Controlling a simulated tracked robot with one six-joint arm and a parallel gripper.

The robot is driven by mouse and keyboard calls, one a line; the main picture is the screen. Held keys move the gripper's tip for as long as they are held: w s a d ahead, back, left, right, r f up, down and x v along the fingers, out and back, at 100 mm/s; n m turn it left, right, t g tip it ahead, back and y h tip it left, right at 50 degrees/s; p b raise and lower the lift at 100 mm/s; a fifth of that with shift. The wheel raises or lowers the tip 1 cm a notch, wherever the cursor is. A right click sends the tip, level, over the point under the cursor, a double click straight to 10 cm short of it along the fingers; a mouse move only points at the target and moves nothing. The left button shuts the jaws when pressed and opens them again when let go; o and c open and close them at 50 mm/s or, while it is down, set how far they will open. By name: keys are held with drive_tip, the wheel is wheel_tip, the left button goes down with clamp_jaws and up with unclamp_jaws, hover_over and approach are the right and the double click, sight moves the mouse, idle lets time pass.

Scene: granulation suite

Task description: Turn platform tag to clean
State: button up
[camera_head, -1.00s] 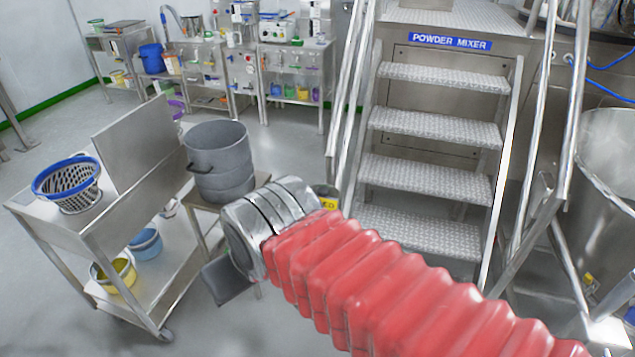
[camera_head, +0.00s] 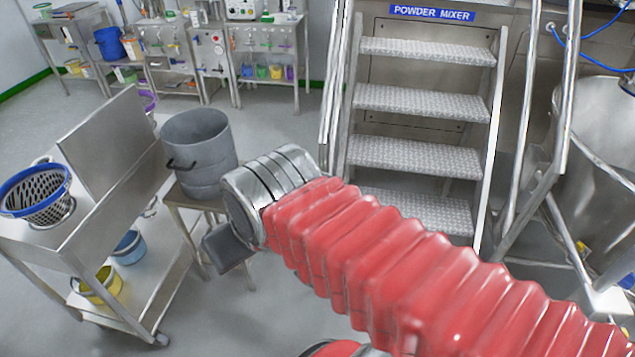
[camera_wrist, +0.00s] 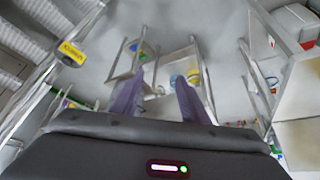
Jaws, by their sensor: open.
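A small yellow tag (camera_wrist: 71,52) with dark lettering shows at the upper left of the wrist view, beside the metal stair rails. Its lettering is too small to read surely. My gripper (camera_wrist: 159,80) is open, its two purple fingers apart with nothing between them. The tag is off to the left of the fingers, apart from them. In the head view my red-sleeved arm reaches across the front of the steps (camera_head: 420,155), and the fingers do not show there.
A steel cart (camera_head: 105,245) with a blue-rimmed basket (camera_head: 38,195) stands at left. A grey bin (camera_head: 200,150) sits on a stand close behind my wrist. Rails flank the steps below the POWDER MIXER sign (camera_head: 432,13). Open floor (camera_head: 270,110) lies behind the bin.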

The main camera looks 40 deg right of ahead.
drive_tip(key=shift+o, duration=1.1)
drive_tip(key=w+d+f+t+h, duration=0.1)
drive_tip(key=w+d+f, duration=0.1)
drive_tip(key=w+d, duration=0.3)
drive_tip(key=w+d+f+m+t+h, duration=0.1)
drive_tip(key=w+d+f, duration=0.2)
drive_tip(key=w+d, duration=0.2)
drive_tip(key=w, duration=0.3)
drive_tip(key=shift+w+d+f+t, duration=0.25)
drive_tip(key=shift+w+t, duration=0.05)
drive_tip(key=shift+w, duration=0.05)
drive_tip(key=w+d+f+m+t+h, duration=0.1)
drive_tip(key=w+d+f+t+h, duration=0.35)
drive_tip(key=d+f, duration=1.1)
drive_tip(key=s+d+f+m+t+h, duration=0.1)
drive_tip(key=s+d+f+m+t, duration=0.2)
drive_tip(key=s+d, duration=0.2)
drive_tip(key=shift+s+d+f+t, duration=0.15)
drive_tip(key=shift+s+t, duration=0.2)
drive_tip(key=shift+s, duration=0.6)
drive_tip(key=x, duration=1.4)
drive_tip(key=shift+s, duration=0.1)
drive_tip(key=shift+c, duration=0.5)
